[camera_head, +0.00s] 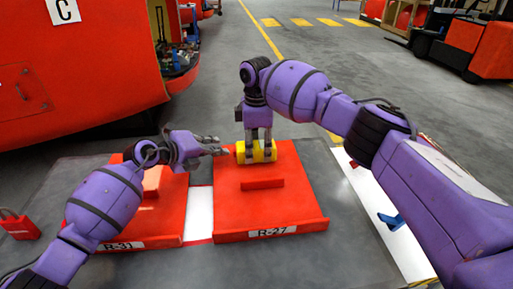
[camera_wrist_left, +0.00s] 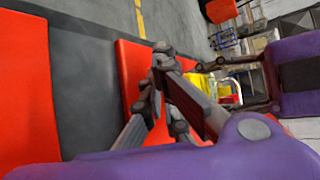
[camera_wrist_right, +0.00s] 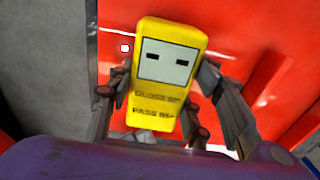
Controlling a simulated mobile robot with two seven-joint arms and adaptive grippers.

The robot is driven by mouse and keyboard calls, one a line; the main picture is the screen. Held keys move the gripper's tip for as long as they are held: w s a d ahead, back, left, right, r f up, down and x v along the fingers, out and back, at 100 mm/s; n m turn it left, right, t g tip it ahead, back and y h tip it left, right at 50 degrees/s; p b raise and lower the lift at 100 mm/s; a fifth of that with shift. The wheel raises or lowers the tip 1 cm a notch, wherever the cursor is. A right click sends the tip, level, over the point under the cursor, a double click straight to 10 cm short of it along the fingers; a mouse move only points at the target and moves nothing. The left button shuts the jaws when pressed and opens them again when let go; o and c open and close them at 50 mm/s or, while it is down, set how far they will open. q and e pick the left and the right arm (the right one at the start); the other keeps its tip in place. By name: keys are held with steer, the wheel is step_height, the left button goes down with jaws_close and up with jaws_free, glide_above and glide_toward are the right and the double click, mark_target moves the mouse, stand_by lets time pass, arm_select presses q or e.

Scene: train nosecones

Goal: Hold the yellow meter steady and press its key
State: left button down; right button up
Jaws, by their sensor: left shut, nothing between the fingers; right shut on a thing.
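The yellow meter (camera_head: 262,151) is over the back part of the red R-27 board. My right gripper (camera_head: 257,143) reaches down from above and is shut on it. In the right wrist view the meter (camera_wrist_right: 170,75) shows a pale display with two dark marks and printed text, with a finger on each side. My left gripper (camera_head: 222,150) is shut and empty, its tips pointing right, close to the meter's left end. Whether they touch it I cannot tell. The left wrist view shows the closed fingers (camera_wrist_left: 163,62) with the meter (camera_wrist_left: 227,88) beyond them. I cannot clearly make out the key.
The R-27 board (camera_head: 270,205) has a raised front lip and a small red block. The red R-31 board (camera_head: 155,222) lies left, under my left arm. A red padlock (camera_head: 18,224) sits far left, a blue item (camera_head: 391,221) on the white panel right.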

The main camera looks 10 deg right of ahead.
arm_select(q)
steer(key=shift+d+f, duration=0.2)
steer(key=shift+d, duration=0.3)
arm_select(e)
steer(key=shift+s+f, duration=0.15)
steer(key=shift+f, duration=0.25)
arm_select(q)
steer(key=shift+d, duration=0.2)
steer(key=shift+a, duration=0.65)
steer(key=shift+w+a, duration=0.15)
steer(key=shift+a, duration=1.4)
steer(key=shift+w+a, duration=0.15)
steer(key=shift+a, duration=1.35)
arm_select(e)
steer(key=o, duration=1.2)
steer(key=shift+c, duration=0.2)
arm_select(q)
steer(key=shift+w, duration=0.1)
arm_select(e)
steer(key=o, duration=0.4)
steer(key=shift+r, duration=0.2)
